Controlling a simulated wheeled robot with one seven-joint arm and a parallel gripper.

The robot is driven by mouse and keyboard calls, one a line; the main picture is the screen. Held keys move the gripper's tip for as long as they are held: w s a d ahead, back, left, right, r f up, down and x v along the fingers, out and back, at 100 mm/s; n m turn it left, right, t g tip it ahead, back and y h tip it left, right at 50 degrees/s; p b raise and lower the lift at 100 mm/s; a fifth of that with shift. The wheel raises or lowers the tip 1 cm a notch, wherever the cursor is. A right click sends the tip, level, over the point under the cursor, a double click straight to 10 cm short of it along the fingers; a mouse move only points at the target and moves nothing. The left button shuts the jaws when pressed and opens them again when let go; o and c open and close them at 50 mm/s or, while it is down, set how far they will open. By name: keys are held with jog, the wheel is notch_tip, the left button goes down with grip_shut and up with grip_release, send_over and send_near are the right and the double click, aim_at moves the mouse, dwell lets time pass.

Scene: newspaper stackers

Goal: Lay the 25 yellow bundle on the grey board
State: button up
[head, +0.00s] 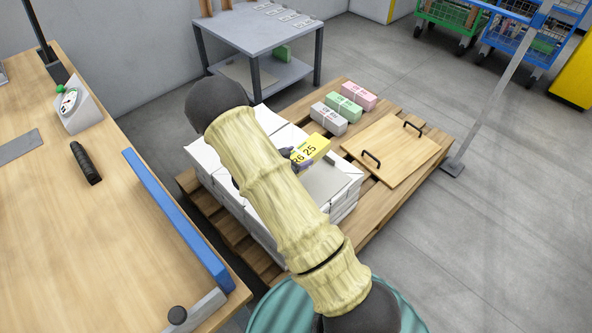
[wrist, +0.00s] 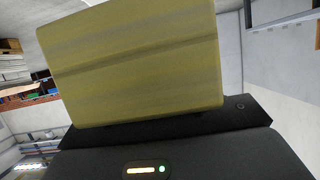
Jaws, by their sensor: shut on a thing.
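The yellow bundle (head: 317,146), marked 25, is held by my gripper (head: 299,157) above the white stacks on the pallet. In the wrist view the yellow bundle (wrist: 140,65) fills most of the picture, close against the dark gripper body. My gripper is shut on it; the fingers are mostly hidden behind my arm and the bundle. A flat grey board (head: 333,183) lies on top of the white stack, just below and right of the bundle in the head view. My arm covers part of the stack and perhaps part of the board.
Pink (head: 360,95), green (head: 343,106) and grey (head: 328,118) bundles stand on the wooden pallet (head: 375,210) behind. A wooden panel (head: 392,152) with two black handles lies to the right. A grey table (head: 262,30) stands behind; a wooden bench (head: 90,240) is left.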

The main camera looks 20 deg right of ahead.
jog(key=shift+w+f+m+g+b, duration=0.1)
jog(key=shift+f+m+g+b, duration=0.2)
jog(key=shift+f+b, duration=0.6)
jog(key=shift+a+r+p, duration=0.1)
jog(key=shift+p, duration=0.5)
jog(key=shift+f+b, duration=2.05)
jog(key=shift+f, duration=2)
jog(key=shift+f, duration=0.55)
jog(key=o, duration=1.7)
jog(key=shift+a, duration=0.15)
